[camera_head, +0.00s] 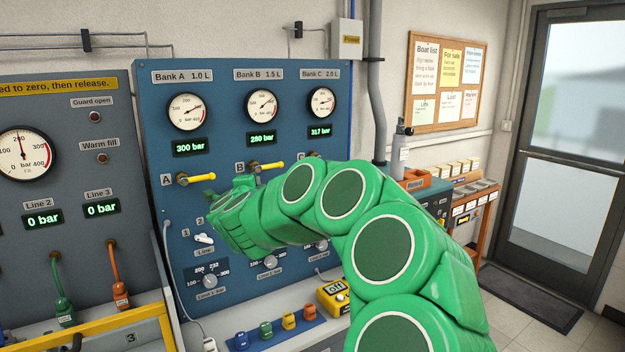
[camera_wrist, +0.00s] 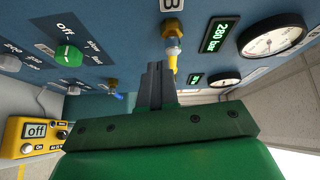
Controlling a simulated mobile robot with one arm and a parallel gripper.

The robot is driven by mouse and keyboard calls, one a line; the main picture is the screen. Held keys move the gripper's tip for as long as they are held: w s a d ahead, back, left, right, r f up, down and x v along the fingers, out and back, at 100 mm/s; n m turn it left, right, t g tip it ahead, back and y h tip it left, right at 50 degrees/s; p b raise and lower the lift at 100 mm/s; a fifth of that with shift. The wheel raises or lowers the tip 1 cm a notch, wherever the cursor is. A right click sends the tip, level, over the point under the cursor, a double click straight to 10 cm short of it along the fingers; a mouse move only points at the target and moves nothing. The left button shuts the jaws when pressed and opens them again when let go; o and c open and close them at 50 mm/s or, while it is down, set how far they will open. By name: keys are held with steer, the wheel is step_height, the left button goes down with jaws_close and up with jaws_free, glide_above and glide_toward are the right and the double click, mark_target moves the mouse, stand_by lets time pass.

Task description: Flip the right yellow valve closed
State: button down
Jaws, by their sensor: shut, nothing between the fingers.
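The blue panel (camera_head: 155,130) carries valves with yellow levers under its bank gauges. In the head view the Bank A valve lever (camera_head: 197,178) and Bank B valve lever (camera_head: 267,167) lie about horizontal. The right valve, under Bank C, is hidden behind my green arm there. In the wrist view my gripper (camera_wrist: 155,68) is shut and empty, its dark fingers pointing at the panel. The Bank B valve (camera_wrist: 172,45), with a brass body and yellow lever, is just beside the fingertips; I cannot tell whether they touch. A smaller brass fitting (camera_wrist: 112,86) shows left of the fingers.
Gauges and displays sit above the valves; Bank C reads 317 bar (camera_head: 320,131). A green knob (camera_wrist: 68,55) and a yellow meter (camera_wrist: 32,135) show in the wrist view.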

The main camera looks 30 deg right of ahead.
steer(key=s+d+f+m+g+h, duration=0.3)
steer(key=d+f+m+g+h, duration=0.1)
steer(key=d, duration=0.6)
steer(key=shift+m+g+h, duration=0.3)
steer(key=shift+m+h, duration=0.2)
steer(key=shift+m, duration=0.4)
steer(key=x, duration=1.4)
steer(key=shift+s, duration=0.1)
steer(key=shift+d+f+n+h, duration=0.1)
steer(key=shift+d+n+h, duration=0.2)
steer(key=shift+h, duration=0.1)
steer(key=d+r+n+t, duration=0.1)
steer(key=d+n+t, duration=0.6)
steer(key=n+t, duration=0.5)
steer(key=shift+n, duration=0.5)
steer(key=shift+f, duration=0.1)
